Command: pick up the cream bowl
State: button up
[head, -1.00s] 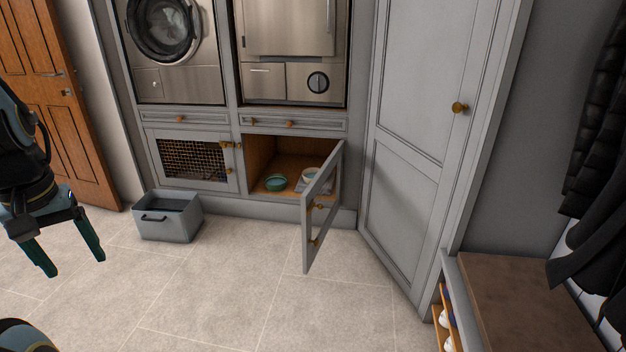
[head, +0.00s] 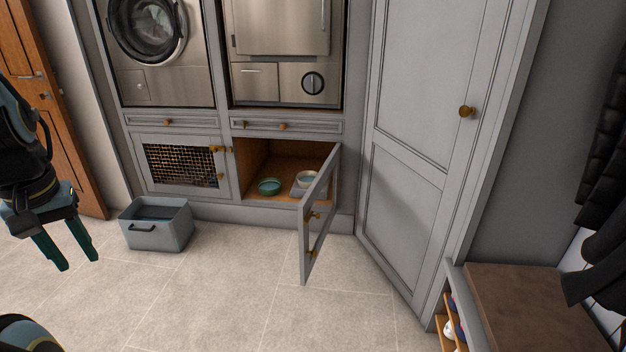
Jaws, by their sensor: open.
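The cream bowl (head: 305,177) sits inside the open low cupboard (head: 257,160), on a grey thing (head: 298,190) that I cannot make out. The open door (head: 320,215) partly hides its right side. A green bowl (head: 269,187) stands to its left on the cupboard floor. My gripper (head: 80,264) is at the far left of the view, pointing down, with its two green fingers apart and nothing between them. It is well away from the cream bowl.
The cupboard door stands swung out toward me at the opening's right side. A grey-blue bin (head: 157,226) with a handle sits on the floor to the left. A bench (head: 525,300) is at the right. The tiled floor between is clear.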

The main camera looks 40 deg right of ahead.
aim_at(304, 179)
jog(key=i+l+z, duration=0.35)
jog(key=i, duration=1.15)
jog(key=i+l+z, duration=0.15)
jog(key=i+z, duration=0.15)
jog(key=i, duration=1.25)
